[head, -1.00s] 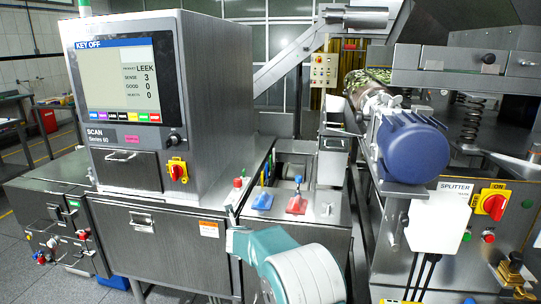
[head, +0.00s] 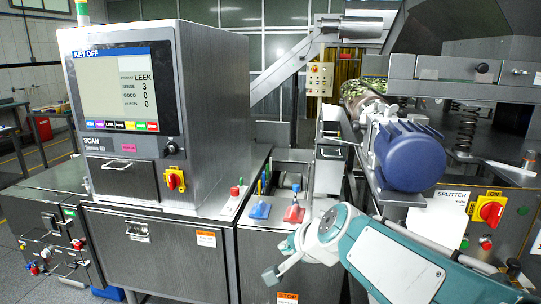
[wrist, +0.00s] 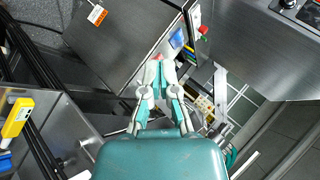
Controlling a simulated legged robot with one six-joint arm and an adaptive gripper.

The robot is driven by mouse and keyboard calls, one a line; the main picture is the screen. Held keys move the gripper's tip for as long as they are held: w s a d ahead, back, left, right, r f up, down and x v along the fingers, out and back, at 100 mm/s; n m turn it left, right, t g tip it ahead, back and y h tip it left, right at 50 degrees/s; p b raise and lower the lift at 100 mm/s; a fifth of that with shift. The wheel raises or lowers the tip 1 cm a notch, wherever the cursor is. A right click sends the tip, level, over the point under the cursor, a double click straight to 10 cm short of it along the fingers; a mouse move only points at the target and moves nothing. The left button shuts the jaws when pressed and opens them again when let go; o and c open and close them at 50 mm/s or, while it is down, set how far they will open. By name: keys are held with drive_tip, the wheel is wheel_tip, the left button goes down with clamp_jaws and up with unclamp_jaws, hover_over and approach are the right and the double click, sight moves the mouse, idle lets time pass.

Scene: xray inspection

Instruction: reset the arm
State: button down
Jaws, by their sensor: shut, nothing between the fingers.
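In the wrist view my gripper (wrist: 159,72) points up the picture, its two teal and grey fingers brought together at the tips. Nothing is held between them. Behind the fingertips are the steel side of a machine and a small panel with a blue part and a red button. In the head view my teal arm runs from the lower right corner up to a grey joint near the bottom middle, in front of the steel cabinets.
The scanner (head: 205,110) with a "KEY OFF" screen (head: 118,88) stands at left. A red-and-blue-switch ledge (head: 275,208) lies behind my arm. The blue motor (head: 409,158) and splitter panel with a red-yellow switch (head: 490,210) are close at right. Open floor shows at far left.

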drive_tip(key=s+d+f+n+g+h, duration=0.1)
drive_tip(key=s+d+f+n, duration=0.1)
drive_tip(key=s+d, duration=0.2)
drive_tip(key=s+d+f+n+g+h, duration=0.1)
drive_tip(key=s+d+f+n+h, duration=0.1)
drive_tip(key=s, duration=0.8)
drive_tip(key=s+d+f+n+h, duration=0.2)
drive_tip(key=s+d+n, duration=0.2)
drive_tip(key=s+d, duration=0.2)
drive_tip(key=shift+s+d+g, duration=0.15)
drive_tip(key=shift+s+g, duration=0.25)
drive_tip(key=shift+s, duration=0.1)
drive_tip(key=shift+f, duration=0.1)
